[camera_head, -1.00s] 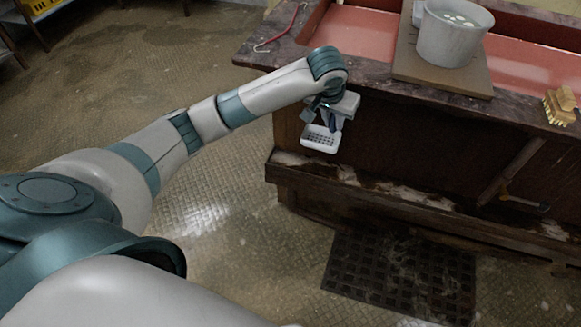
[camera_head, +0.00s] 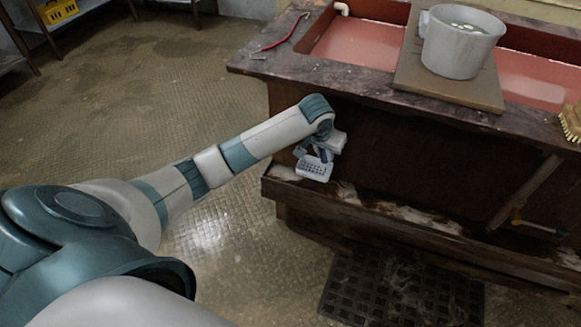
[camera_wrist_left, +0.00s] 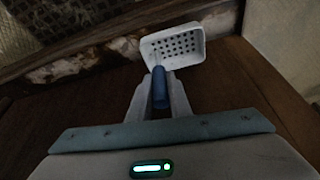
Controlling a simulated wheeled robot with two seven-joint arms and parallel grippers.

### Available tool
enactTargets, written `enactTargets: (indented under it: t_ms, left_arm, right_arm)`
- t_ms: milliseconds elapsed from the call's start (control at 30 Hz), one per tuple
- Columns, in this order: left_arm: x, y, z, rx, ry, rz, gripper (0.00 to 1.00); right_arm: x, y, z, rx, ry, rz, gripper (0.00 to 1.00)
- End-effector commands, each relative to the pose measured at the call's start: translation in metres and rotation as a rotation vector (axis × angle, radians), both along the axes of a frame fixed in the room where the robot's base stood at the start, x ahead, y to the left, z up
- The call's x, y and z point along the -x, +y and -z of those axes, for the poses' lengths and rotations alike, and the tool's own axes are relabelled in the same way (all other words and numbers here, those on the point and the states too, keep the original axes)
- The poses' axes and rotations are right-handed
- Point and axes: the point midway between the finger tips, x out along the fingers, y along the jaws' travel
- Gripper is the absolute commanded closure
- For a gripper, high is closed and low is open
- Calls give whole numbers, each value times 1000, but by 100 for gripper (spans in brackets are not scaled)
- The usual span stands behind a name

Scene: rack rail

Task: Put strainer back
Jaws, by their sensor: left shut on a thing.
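The strainer (camera_head: 314,169) is a small white rectangular basket with rows of holes. It is held in front of the counter's dark front panel, above the ledge. My left gripper (camera_head: 318,148) is shut on the strainer's handle. In the left wrist view the strainer (camera_wrist_left: 173,46) points away from my left gripper (camera_wrist_left: 160,95), and its blue handle (camera_wrist_left: 159,86) lies between the fingers. My right gripper is not in view.
The counter (camera_head: 350,75) holds a red-lined basin (camera_head: 357,43). A grey pot (camera_head: 460,45) stands on a board (camera_head: 447,88). A red-handled tool (camera_head: 280,36) lies at the left, a brush (camera_head: 571,121) at the right edge. A dark floor mat (camera_head: 400,290) lies below the ledge (camera_head: 400,220).

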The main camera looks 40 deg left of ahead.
Motion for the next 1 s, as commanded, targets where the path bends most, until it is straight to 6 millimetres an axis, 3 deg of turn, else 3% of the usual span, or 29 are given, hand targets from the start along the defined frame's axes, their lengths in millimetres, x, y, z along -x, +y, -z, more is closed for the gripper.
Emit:
enactTargets:
  t_ms: [167,600,800,1000]
  left_arm:
    - [-1,18,10,-2,1,-3,100]
    - [-9,97,57,-2,1,-5,100]
    - [-11,113,67,-1,-1,-1,100]
    - [-11,114,68,0,-1,0,100]
  right_arm:
    - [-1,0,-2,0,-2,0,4]
    - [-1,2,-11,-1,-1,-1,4]
    - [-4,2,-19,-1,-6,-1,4]
    - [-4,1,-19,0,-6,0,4]
